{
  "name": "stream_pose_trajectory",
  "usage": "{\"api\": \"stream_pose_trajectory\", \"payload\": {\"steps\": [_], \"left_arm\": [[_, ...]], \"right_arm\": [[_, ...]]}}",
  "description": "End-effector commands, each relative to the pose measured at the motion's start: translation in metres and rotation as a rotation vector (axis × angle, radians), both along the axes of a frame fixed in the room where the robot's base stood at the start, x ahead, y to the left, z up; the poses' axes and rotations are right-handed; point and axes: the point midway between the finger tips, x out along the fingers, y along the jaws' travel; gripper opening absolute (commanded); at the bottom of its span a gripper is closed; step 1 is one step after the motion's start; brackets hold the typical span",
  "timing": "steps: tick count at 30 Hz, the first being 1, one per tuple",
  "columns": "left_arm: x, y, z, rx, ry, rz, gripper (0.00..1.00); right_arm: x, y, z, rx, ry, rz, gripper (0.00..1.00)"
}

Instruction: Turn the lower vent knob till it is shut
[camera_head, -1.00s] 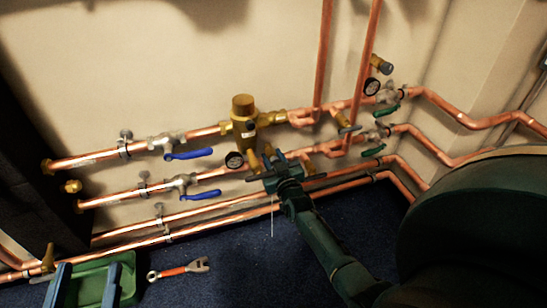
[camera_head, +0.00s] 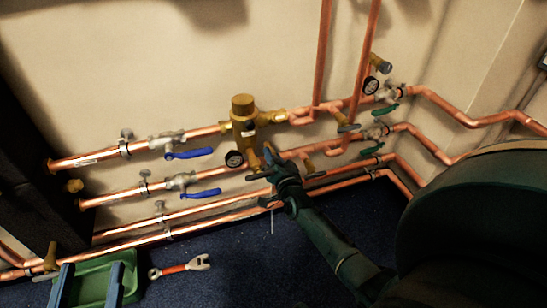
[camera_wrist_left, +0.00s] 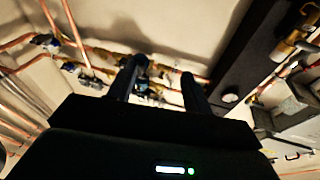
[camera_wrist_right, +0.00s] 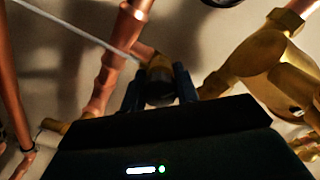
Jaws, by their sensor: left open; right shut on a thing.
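The lower vent knob (camera_wrist_right: 159,88) is a dark round cap on a short fitting off a copper pipe, seen in the right wrist view. My right gripper (camera_wrist_right: 160,82) is shut on it, one finger on each side. In the head view my right gripper (camera_head: 272,158) is at the middle pipes, just below the brass regulator, and hides the knob there. How far the knob is turned cannot be seen. My left gripper (camera_wrist_left: 160,75) is open and empty in the left wrist view, with pipes and wall beyond its fingers.
A brass regulator (camera_head: 243,120) and a dial gauge (camera_head: 234,159) sit close left of my right gripper. Blue lever valves (camera_head: 190,154) and green-handled valves (camera_head: 386,110) line the pipes. A red-handled wrench (camera_head: 180,268) and green tray (camera_head: 92,268) lie on the carpet.

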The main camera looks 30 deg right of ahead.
Motion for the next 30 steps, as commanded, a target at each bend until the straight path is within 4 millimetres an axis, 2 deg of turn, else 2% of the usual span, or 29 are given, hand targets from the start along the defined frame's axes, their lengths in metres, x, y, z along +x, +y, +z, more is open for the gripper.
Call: {"api": "stream_pose_trajectory", "payload": {"steps": [24,30], "left_arm": [[-0.0008,-0.0041,-0.0037,-0.052,0.003,-0.027,0.50],[0.0000,-0.0049,0.0054,-0.055,-0.043,-0.035,0.50]], "right_arm": [[0.0009,0.0002,-0.0014,0.736,-0.178,0.003,0.08],[0.0010,0.0003,-0.0012,0.867,-0.210,0.003,0.08]]}}
